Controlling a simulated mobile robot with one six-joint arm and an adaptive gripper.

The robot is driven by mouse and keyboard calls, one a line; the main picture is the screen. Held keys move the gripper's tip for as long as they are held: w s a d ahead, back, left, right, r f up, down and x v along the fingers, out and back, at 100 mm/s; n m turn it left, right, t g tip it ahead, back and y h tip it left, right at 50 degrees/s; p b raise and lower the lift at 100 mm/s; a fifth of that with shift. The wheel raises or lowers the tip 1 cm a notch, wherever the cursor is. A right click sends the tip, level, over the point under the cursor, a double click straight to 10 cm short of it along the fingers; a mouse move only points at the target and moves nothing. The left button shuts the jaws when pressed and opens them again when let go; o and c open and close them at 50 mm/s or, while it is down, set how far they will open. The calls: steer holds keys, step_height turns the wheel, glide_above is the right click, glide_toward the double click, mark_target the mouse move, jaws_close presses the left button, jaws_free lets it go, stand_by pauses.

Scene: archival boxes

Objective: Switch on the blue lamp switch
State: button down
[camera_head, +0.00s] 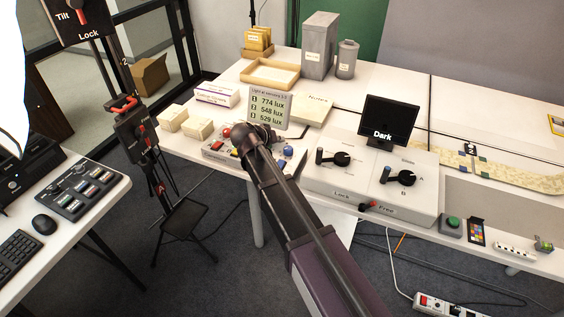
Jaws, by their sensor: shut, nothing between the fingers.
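The blue lamp switch (287,151) is a small blue cap on the right part of a low pale switch panel (214,154) near the front edge of the table. Red controls (217,146) sit on the panel's left part. My arm comes up from the lower right and covers the middle of the panel. My gripper (265,132) is dark, small and shut, above the back of the panel, behind and left of the blue switch. Nothing shows in it. I cannot tell the switch's position. A display (269,110) behind reads 774, 548 and 529 lux.
A grey control box (325,190) with black levers and a screen (389,121) reading "Dark" stands right of the panel. A wooden tray (270,75) and grey containers (319,45) stand behind. A stand with levers (137,135) rises at left.

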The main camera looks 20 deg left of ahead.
mark_target(281, 163)
steer(key=shift+w+f+b, duration=0.2)
steer(key=shift+f+b, duration=1.15)
steer(key=shift+f, duration=0.05)
steer(key=shift+w+f+b, duration=0.15)
steer(key=shift+f+b, duration=1.2)
steer(key=shift+f, duration=0.05)
steer(key=shift+w+f+b, duration=0.2)
steer(key=shift+f+b, duration=1.15)
steer(key=shift+f, duration=0.05)
steer(key=shift+w+f+b, duration=0.15)
steer(key=shift+f+b, duration=0.6)
steer(key=shift+r, duration=0.15)
steer(key=shift+r+p, duration=0.65)
steer(key=shift+p, duration=0.15)
steer(key=r+p, duration=0.3)
steer(key=s+r+p, duration=0.1)
steer(key=r+p, duration=0.1)
steer(key=shift+f, duration=0.1)
stand_by(0.6)
